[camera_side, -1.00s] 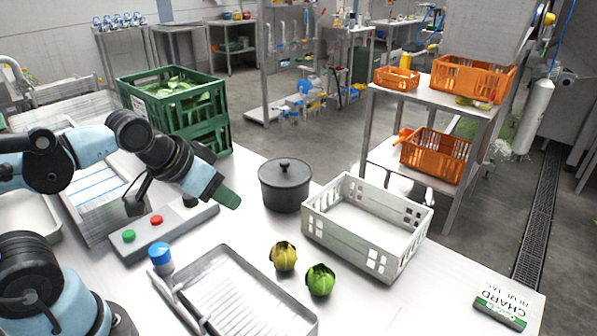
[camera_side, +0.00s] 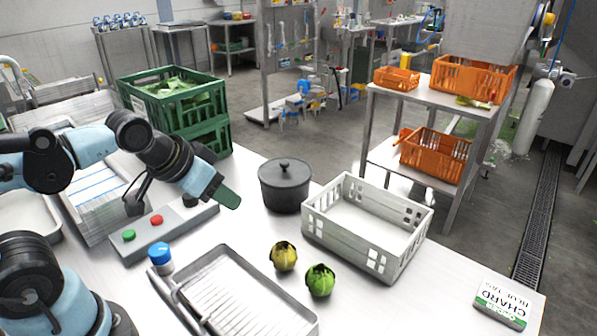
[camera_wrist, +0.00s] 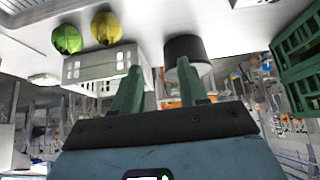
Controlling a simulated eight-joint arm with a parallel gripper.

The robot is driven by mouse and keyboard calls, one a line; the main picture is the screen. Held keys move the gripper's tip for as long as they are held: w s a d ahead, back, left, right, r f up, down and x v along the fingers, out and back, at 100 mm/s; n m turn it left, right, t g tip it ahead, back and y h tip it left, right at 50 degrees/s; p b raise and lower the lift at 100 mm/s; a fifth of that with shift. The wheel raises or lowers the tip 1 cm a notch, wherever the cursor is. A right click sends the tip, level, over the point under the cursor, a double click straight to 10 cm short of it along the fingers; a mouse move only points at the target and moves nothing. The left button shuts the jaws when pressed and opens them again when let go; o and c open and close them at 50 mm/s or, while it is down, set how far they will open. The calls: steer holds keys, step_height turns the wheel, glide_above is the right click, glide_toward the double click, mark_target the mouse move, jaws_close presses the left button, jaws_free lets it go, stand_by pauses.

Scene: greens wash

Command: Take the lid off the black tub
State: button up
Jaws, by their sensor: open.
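The black tub (camera_side: 285,194) stands upright on the steel table with its dark lid (camera_side: 284,169) on and a small knob on top. The tub also shows in the wrist view (camera_wrist: 186,48), beyond my fingers. My gripper (camera_side: 232,200) is left of the tub in the side view, apart from it, at about the height of its upper part. In the wrist view its two green fingers (camera_wrist: 160,88) are spread with nothing between them.
A white crate (camera_side: 340,238) stands right of the tub. Two round vegetables, one yellow (camera_side: 283,256) and one green (camera_side: 320,280), lie in front. Stacked green crates (camera_side: 204,134) stand behind my arm. A metal tray (camera_side: 245,295) and a button box (camera_side: 165,230) are nearer.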

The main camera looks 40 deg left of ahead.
steer(key=shift+o, duration=1.2)
steer(key=shift+w, duration=0.1)
